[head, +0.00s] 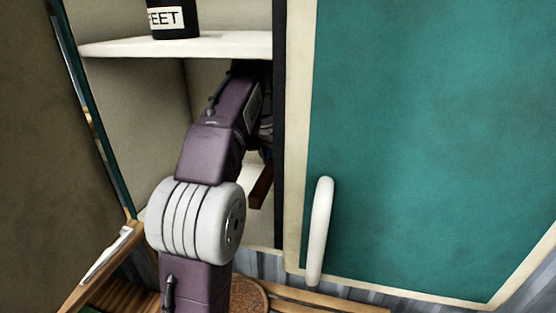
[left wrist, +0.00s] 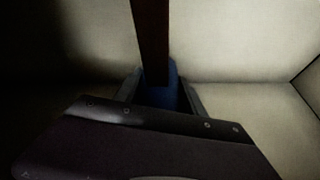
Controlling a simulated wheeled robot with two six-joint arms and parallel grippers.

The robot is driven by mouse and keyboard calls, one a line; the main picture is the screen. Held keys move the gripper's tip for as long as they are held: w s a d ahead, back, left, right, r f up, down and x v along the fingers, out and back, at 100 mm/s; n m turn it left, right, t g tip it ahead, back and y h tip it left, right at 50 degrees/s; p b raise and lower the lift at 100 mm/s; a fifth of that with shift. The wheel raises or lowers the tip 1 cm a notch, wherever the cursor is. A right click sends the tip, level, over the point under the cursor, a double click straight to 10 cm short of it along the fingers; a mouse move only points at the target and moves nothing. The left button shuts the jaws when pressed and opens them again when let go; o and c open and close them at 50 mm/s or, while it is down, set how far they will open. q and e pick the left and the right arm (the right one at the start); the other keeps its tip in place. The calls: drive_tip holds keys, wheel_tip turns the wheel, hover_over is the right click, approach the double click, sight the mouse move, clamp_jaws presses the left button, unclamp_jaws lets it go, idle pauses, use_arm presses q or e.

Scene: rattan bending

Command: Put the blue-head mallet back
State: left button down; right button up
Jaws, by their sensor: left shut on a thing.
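The blue-head mallet is inside the lower compartment of an open cabinet (head: 209,70). In the left wrist view its blue head (left wrist: 162,92) sits between the fingers of my left gripper (left wrist: 160,100), and its brown wooden handle (left wrist: 152,38) extends away from the gripper. In the head view the brown handle (head: 260,187) shows just right of my left arm, slanting downward beside the cabinet's dark right edge. My left gripper is shut on the mallet; in the head view it is mostly hidden behind my arm. My right gripper is not in view.
A teal door (head: 430,130) with a white handle (head: 319,230) stands to the right. Wooden items (head: 125,297) lie below at the front.

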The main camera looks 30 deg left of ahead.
use_arm(q)
drive_tip(key=shift+b+x, duration=0.7)
drive_tip(key=shift+x, duration=0.1)
drive_tip(key=shift+w+f, duration=0.15)
drive_tip(key=shift+w, duration=0.05)
drive_tip(key=shift+s, duration=0.1)
drive_tip(key=shift+s, duration=0.1)
drive_tip(key=c, duration=0.7)
unclamp_jaws()
drive_tip(key=shift+f, duration=0.1)
